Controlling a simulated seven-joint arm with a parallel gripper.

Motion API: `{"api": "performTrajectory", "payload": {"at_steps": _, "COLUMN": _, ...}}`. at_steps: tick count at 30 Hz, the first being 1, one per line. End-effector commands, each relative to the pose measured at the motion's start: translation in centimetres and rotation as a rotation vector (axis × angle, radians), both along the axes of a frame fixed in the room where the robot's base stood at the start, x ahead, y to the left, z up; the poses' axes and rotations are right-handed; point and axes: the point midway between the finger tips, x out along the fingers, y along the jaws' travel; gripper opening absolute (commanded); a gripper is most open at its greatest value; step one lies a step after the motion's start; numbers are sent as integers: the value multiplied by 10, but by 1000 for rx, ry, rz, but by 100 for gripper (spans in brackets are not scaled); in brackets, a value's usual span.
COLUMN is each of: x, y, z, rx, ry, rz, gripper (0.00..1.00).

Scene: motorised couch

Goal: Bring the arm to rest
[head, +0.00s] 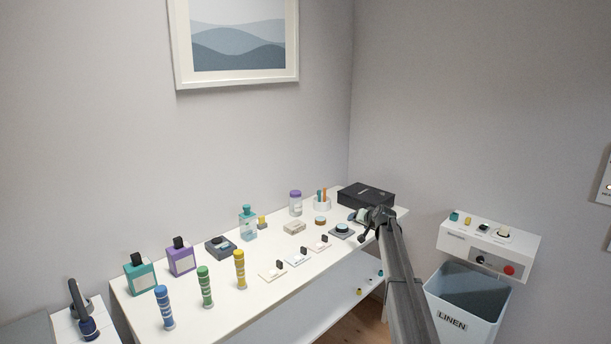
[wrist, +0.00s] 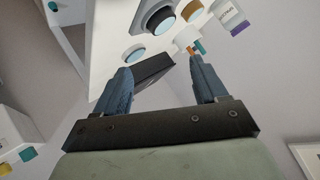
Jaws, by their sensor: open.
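My arm reaches in from the lower right of the head view. My gripper (head: 372,222) is at the far right end of the white table (head: 235,303), in front of the black box (head: 366,194). In the wrist view my gripper (wrist: 160,85) shows two blue-grey fingers spread apart with nothing held between them. The black box (wrist: 153,70) shows beyond and between the fingers. I cannot tell the exact gap between my gripper and the table top.
Bottles, several coloured cylinders and small cards stand along the table. A cup with sticks (head: 322,204) is left of the black box. At right are a wall-mounted control box (head: 488,240) with a red button and a linen bin (head: 468,300). The wall above the table is clear below the picture (head: 236,84).

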Motion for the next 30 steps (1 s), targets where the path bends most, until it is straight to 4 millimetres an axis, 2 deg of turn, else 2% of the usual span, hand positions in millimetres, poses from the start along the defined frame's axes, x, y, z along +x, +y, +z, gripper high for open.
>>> {"api": "performTrajectory", "payload": {"at_steps": 1, "x": -10, "y": -31, "z": -13, "rx": 5, "ry": -2, "rz": -39, "gripper": 72}}
{"api": "performTrajectory", "payload": {"at_steps": 3, "x": -22, "y": -69, "z": -32, "rx": 9, "ry": -3, "rz": -88, "gripper": 72}}
{"api": "performTrajectory", "payload": {"at_steps": 9, "x": -68, "y": -167, "z": -91, "rx": 16, "ry": 5, "rz": -221, "gripper": 72}}
{"api": "performTrajectory", "payload": {"at_steps": 15, "x": -131, "y": -252, "z": -152, "rx": 16, "ry": 23, "rz": -351, "gripper": 72}}
{"api": "performTrajectory", "payload": {"at_steps": 19, "x": -182, "y": -295, "z": -197, "rx": 14, "ry": 51, "rz": -425, "gripper": 72}}
{"api": "performTrajectory", "payload": {"at_steps": 21, "x": -212, "y": -309, "z": -225, "rx": 14, "ry": 77, "rz": -455, "gripper": 72}}
{"api": "performTrajectory", "payload": {"at_steps": 24, "x": -251, "y": -307, "z": -266, "rx": 12, "ry": 132, "rz": -467, "gripper": 72}}
{"api": "performTrajectory", "payload": {"at_steps": 26, "x": -273, "y": -296, "z": -290, "rx": 10, "ry": 175, "rz": -458, "gripper": 72}}
{"api": "performTrajectory", "payload": {"at_steps": 30, "x": -321, "y": -251, "z": -345, "rx": 2, "ry": 295, "rz": -401, "gripper": 72}}
